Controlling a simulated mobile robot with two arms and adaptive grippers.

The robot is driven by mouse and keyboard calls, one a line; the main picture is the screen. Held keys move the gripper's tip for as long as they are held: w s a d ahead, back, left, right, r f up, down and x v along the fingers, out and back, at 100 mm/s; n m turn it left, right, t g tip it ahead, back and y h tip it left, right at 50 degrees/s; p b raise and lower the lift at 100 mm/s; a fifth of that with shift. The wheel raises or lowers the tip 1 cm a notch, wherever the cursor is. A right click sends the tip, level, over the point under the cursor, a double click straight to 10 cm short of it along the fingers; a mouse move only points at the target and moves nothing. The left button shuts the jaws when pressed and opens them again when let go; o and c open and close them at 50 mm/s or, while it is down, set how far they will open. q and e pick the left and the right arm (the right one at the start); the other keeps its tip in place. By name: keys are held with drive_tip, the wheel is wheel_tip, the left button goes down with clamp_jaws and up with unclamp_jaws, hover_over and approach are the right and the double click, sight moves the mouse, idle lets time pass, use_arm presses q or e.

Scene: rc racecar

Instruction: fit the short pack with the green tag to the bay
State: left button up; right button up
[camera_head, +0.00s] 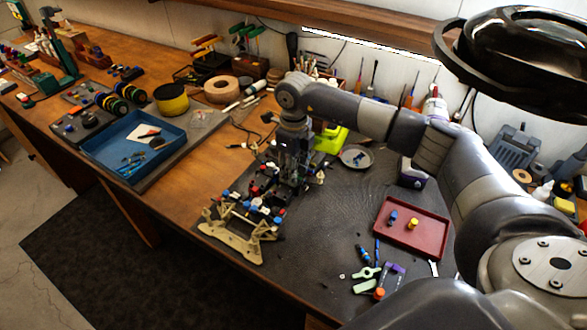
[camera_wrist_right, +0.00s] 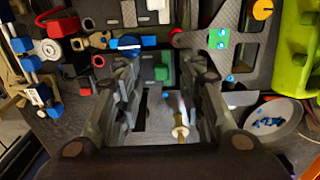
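The rc car chassis (camera_head: 245,228) lies on the dark mat near the bench's front edge. My right gripper (camera_head: 290,172) points down over its rear part. In the right wrist view my gripper's fingers (camera_wrist_right: 160,76) are spread apart. A green-topped piece (camera_wrist_right: 161,68) shows between and beyond the fingertips, with a gap on either side. It may be the pack's green tag, but I cannot tell. A dark opening (camera_wrist_right: 150,122) below it may be the bay. The fingers hide parts of the chassis. My left gripper is not in view.
A red tray (camera_head: 433,238) holds a blue and a yellow piece, to the chassis's right. A grey dish (camera_head: 355,156) and a lime-green object (camera_head: 331,139) stand close to my gripper. A blue tray (camera_head: 115,165) lies left. Loose tools lie in front of the red tray.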

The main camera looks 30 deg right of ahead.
wheel_tip(320, 180, up, 12)
idle(0.5)
drive_tip(key=shift+f, duration=0.15)
idle(0.5)
